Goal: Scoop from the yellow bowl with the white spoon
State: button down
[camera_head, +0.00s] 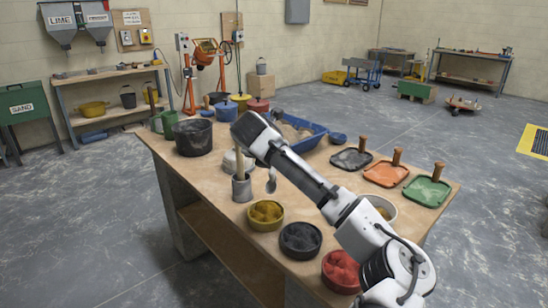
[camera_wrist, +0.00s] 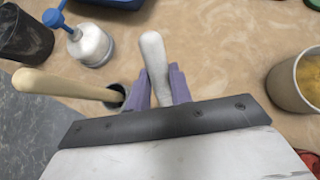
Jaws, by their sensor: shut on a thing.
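The yellow bowl (camera_head: 266,224) stands near the table's front left edge in the head view, with lumpy yellow contents. My gripper (camera_wrist: 163,90) is shut on the white spoon (camera_wrist: 153,50), whose pale handle shows between the purple fingers in the wrist view. In the head view the spoon's lower end (camera_head: 271,184) hangs below my arm, behind the yellow bowl and apart from it. The fingers are hidden by my arm there.
A grey cup (camera_head: 242,190) with an upright wooden handle stands left of the spoon. Black (camera_head: 300,246) and red (camera_head: 341,279) bowls line the front edge. A white bowl (camera_head: 389,211) is to the right. Behind are a black bucket (camera_head: 193,141) and a blue tray (camera_head: 310,142).

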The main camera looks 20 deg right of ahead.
aim_at(272, 181)
jog(key=shift+f+b, duration=1.45)
jog(key=shift+f, duration=0.25)
jog(key=shift+s+a+f+g+y, duration=0.1)
jog(key=shift+f+g+y, duration=0.1)
jog(key=shift+f, duration=0.3)
jog(key=shift+s+f+g+y, duration=0.1)
jog(key=shift+f+g, duration=0.1)
jog(key=shift+f, duration=0.25)
jog(key=shift+f+p, duration=0.2)
jog(key=shift+p, duration=0.2)
jog(key=shift+s+a+g+y, duration=0.25)
jog(key=shift+s+g+y, duration=0.05)
jog(key=shift+s+a+f+g+y+p, duration=0.3)
jog(key=shift+s+a+g+p, duration=0.1)
jog(key=shift+p, duration=0.25)
jog(key=shift+s+a+f+g+y+p, duration=0.1)
jog(key=shift+s+a+g+y+p, duration=0.2)
jog(key=shift+s+a+g+p, duration=0.1)
jog(key=shift+w+d+p, duration=0.15)
jog(key=shift+p, duration=0.5)
jog(key=g+y+p, duration=0.1)
jog(key=p, duration=0.3)
jog(key=shift+w+d, duration=0.15)
jog(key=g+y+p, duration=0.1)
jog(key=p, duration=0.4)
jog(key=w+d+g+y+p, duration=0.1)
jog(key=g+p, duration=0.1)
jog(key=p, duration=0.4)
jog(key=shift+f+y, duration=0.15)
jog(key=shift+y, duration=0.25)
